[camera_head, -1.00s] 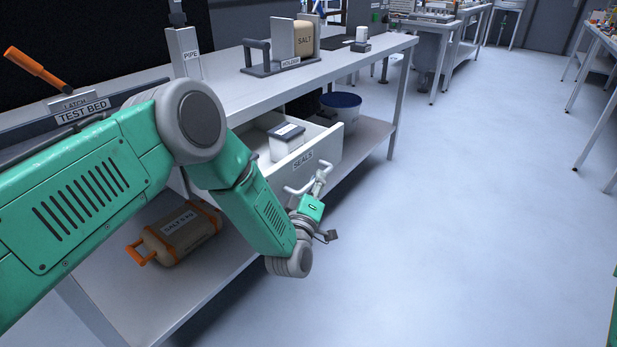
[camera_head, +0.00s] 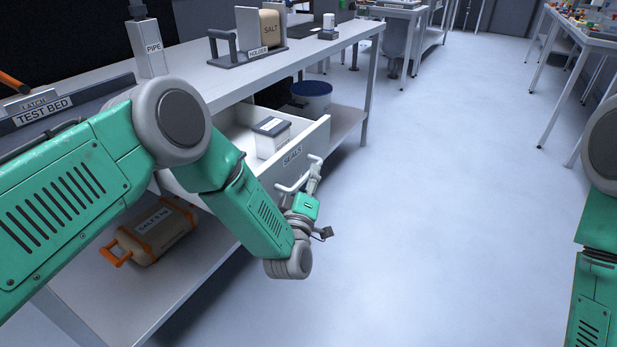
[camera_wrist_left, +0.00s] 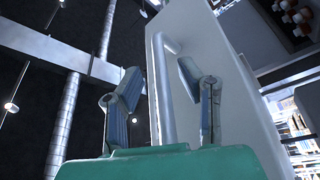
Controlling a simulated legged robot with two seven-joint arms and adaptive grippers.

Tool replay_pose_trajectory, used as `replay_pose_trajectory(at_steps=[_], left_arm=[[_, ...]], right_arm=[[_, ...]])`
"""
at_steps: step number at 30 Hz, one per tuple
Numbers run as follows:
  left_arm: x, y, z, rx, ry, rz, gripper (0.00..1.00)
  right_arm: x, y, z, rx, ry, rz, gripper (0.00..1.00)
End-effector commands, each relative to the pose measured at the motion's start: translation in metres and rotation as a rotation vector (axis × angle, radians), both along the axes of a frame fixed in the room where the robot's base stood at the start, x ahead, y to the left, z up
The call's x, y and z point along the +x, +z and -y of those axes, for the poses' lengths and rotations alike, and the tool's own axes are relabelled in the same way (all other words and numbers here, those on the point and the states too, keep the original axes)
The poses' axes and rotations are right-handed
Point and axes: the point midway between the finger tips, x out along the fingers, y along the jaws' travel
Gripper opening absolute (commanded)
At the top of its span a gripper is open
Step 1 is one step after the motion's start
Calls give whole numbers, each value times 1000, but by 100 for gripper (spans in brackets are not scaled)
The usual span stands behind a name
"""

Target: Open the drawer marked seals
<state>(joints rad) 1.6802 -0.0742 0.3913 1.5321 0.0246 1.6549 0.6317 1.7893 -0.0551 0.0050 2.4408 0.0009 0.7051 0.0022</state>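The drawer marked SEALS (camera_head: 313,146) stands pulled out from under the bench in the head view. Its front carries the label and a pale bar handle (camera_head: 289,187). My left gripper (camera_head: 314,176) is at the handle, in front of the drawer front. In the left wrist view the handle bar (camera_wrist_left: 162,95) runs between the two separated fingers of my left gripper (camera_wrist_left: 158,88), in front of the white drawer front (camera_wrist_left: 205,75). Gaps show beside the bar, so the gripper looks open around it. My right gripper is out of view.
A white box with a dark lid (camera_head: 272,138) sits in the drawer. A blue-rimmed bucket (camera_head: 311,98) and an orange-trimmed canister (camera_head: 152,232) are on the lower shelf. The salt holder (camera_head: 247,55) stands on the bench. The floor to the right is clear.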

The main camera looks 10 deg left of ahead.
Motion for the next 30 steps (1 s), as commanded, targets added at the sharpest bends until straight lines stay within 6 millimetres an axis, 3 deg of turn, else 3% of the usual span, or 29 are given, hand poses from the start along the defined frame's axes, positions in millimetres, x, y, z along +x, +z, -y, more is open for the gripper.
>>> replay_pose_trajectory(at_steps=[6, 10, 22, 30], left_arm=[[0, 0, 0, -1, -1, -1, 33], [-11, -3, 0, -2, -1, -1, 33], [-89, -21, 2, 1, -3, -4, 33], [-116, -26, 2, 0, -2, -1, 33]], right_arm=[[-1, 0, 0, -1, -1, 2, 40], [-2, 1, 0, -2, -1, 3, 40], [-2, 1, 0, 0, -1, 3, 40], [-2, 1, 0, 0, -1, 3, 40]])
